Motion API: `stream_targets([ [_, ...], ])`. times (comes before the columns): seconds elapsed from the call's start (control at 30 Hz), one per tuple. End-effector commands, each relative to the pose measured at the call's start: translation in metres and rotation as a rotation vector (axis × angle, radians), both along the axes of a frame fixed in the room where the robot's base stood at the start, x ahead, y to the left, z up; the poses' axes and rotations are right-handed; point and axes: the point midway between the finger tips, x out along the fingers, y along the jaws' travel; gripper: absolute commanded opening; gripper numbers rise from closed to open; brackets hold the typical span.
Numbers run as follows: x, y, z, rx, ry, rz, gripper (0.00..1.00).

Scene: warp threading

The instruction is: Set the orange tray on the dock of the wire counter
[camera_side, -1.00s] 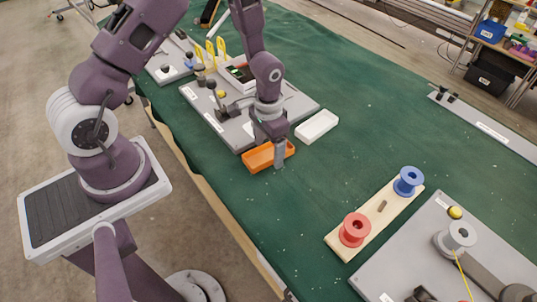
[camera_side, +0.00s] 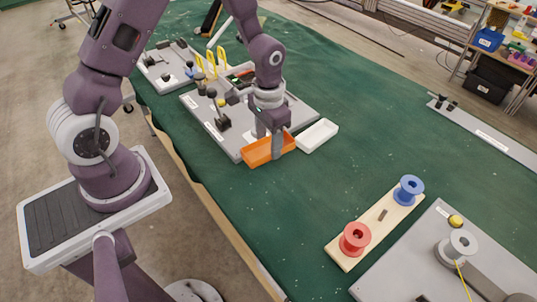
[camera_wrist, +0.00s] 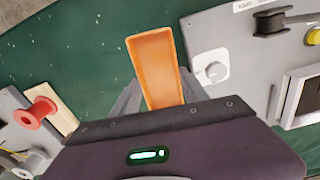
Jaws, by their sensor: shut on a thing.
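The orange tray (camera_side: 262,152) is a shallow open box, empty inside. My gripper (camera_side: 276,148) is shut on it at its near end in the wrist view, where the tray (camera_wrist: 155,58) stretches away between the dark fingers. The tray appears a little above the green cloth, beside the front edge of a grey board (camera_side: 237,146). A device with a dark screen (camera_side: 240,76) on this board looks like the wire counter, partly hidden by my arm. I cannot make out its dock clearly.
A white tray (camera_side: 317,135) lies just right of the orange one. A wooden strip (camera_side: 382,216) holds a red spool (camera_side: 355,238) and a blue spool (camera_side: 409,190). Yellow upright loops (camera_side: 210,64) stand on the board's far side. The middle of the cloth is clear.

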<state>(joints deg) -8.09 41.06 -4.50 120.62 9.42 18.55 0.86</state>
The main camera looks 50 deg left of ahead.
Motion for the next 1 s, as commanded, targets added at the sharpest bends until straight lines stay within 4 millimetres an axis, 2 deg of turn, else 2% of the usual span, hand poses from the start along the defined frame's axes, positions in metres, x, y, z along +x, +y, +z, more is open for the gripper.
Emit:
stream_targets([
  [0.03,0.001,0.000,0.013,-0.001,-0.006,0.001,0.11],
  [0.1,0.001,0.000,0.027,0.000,-0.003,0.001,0.11],
  [0.17,0.002,0.001,0.035,0.001,-0.001,0.002,0.11],
  [0.27,0.014,0.011,0.040,0.003,0.003,0.021,0.11],
  [0.37,0.040,0.034,0.038,0.009,0.011,0.057,0.11],
  [0.6,0.118,0.126,0.034,0.011,0.019,0.127,0.11],
  [0.7,0.141,0.157,0.036,0.006,0.011,0.119,0.11],
  [0.8,0.153,0.175,0.038,0.002,0.006,0.102,0.11],
  [1.0,0.159,0.183,0.032,-0.001,0.002,0.089,0.11],
])
